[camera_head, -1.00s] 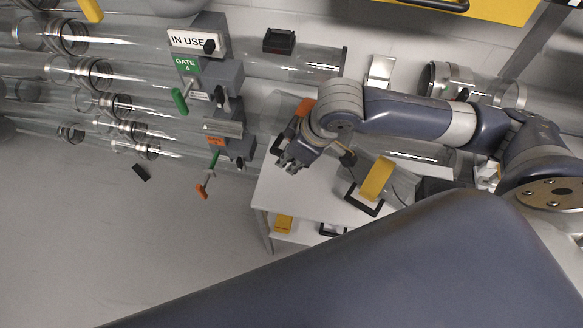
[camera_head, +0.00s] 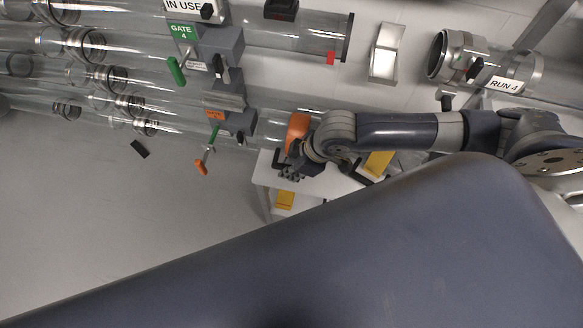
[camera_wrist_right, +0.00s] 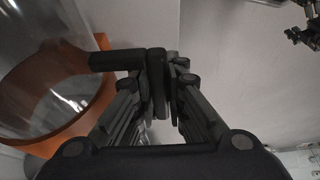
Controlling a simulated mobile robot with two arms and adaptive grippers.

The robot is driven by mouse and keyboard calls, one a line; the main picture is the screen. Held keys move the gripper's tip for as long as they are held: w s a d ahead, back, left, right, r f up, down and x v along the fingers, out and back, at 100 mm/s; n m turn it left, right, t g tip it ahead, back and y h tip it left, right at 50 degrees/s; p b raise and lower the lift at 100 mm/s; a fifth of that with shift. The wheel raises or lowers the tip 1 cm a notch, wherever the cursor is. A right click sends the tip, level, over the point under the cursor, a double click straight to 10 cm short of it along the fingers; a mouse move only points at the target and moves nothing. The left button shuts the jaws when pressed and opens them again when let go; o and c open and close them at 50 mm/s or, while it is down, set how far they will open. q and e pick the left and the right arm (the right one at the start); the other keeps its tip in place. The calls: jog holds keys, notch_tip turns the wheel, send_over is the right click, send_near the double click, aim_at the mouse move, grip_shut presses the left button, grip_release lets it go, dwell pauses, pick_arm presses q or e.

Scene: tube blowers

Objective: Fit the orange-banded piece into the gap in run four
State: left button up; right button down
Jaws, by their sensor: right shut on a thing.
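The orange-banded piece is a clear tube (camera_head: 270,128) with an orange band (camera_head: 298,130) and a black handle. My right gripper (camera_head: 290,172) is shut on this handle. In the right wrist view, the fingers (camera_wrist_right: 158,82) pinch the black handle (camera_wrist_right: 118,60), beside the orange band (camera_wrist_right: 62,142). The gap in run four lies between the flanged end of a clear tube (camera_head: 347,38) and a metal coupling (camera_head: 440,58) near the RUN 4 label (camera_head: 505,84). A pale bracket (camera_head: 384,55) shows on the wall there. My left gripper is not in view.
A white table (camera_head: 266,178) stands below my right gripper, with a yellow-banded piece (camera_head: 378,163) on it, partly hidden by my arm. Gate 4's box (camera_head: 222,45) and its green handle (camera_head: 176,72) stick out at left. Several clear tubes run along the wall.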

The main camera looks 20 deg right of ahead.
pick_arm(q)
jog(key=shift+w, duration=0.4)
pick_arm(e)
jog(key=shift+w+f, duration=0.1)
jog(key=shift+f, duration=0.15)
jog(key=c, duration=1.6)
grip_release()
jog(key=shift+f, duration=0.1)
jog(key=shift+c, duration=0.2)
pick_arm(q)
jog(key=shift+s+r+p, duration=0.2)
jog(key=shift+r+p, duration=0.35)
pick_arm(e)
jog(key=v, duration=1.2)
